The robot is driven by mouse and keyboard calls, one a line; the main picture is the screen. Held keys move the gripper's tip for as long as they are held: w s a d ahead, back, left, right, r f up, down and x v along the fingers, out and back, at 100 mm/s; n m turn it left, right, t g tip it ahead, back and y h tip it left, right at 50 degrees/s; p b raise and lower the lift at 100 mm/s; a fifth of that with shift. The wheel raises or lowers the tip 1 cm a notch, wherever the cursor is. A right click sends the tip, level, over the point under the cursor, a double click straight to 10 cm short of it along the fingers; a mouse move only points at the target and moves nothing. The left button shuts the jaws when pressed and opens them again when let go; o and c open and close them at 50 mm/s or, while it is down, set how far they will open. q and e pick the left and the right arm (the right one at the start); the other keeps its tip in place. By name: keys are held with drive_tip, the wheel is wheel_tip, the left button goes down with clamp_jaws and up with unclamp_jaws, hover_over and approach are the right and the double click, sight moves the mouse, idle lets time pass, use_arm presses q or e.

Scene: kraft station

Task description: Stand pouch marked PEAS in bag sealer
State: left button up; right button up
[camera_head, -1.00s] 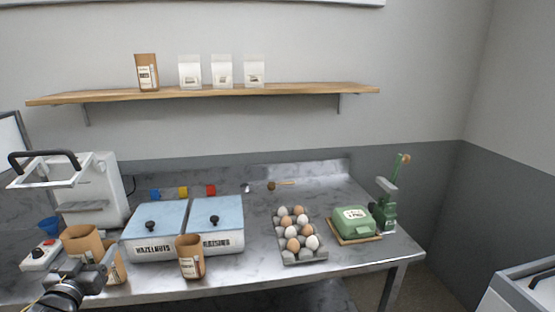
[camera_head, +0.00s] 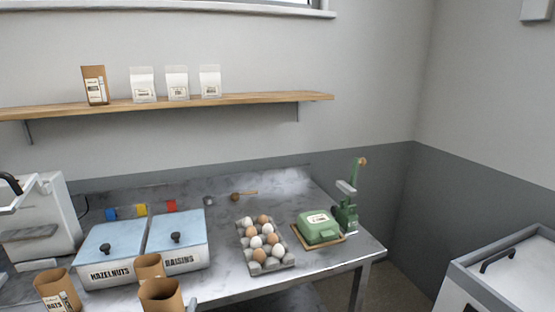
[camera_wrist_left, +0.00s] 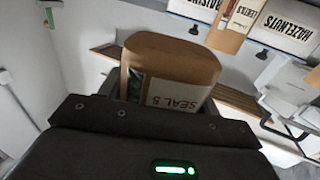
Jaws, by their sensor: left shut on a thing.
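My left gripper (camera_wrist_left: 168,92) is shut on a brown open-topped pouch (camera_wrist_left: 172,55). Its white label reads "SEAL 5" upside down in the wrist view; I cannot read PEAS on it. In the head view the held pouch (camera_head: 161,296) is at the bottom edge, in front of the bins, with its lower part cut off. The gripper is mostly out of that view. No machine is plainly marked as the bag sealer. A white machine with a black handle (camera_head: 38,228) stands at the left, and a green lever device (camera_head: 346,212) at the right. My right gripper is not in view.
Another brown pouch (camera_head: 149,266) stands before the hazelnuts bin (camera_head: 107,262) and raisins bin (camera_head: 180,250). A labelled pouch (camera_head: 58,290) stands further left. An egg tray (camera_head: 285,266) and a green box (camera_head: 319,228) are at the right. The wall shelf (camera_head: 240,100) holds several bags.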

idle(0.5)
use_arm(q)
drive_tip(key=a+r+n+y, duration=0.2)
drive_tip(key=a+y, duration=0.3)
drive_tip(key=a, duration=2.5)
drive_tip(key=shift+w+r+n+g, duration=0.35)
drive_tip(key=shift+w+n+g, duration=0.1)
drive_tip(key=shift+n, duration=0.25)
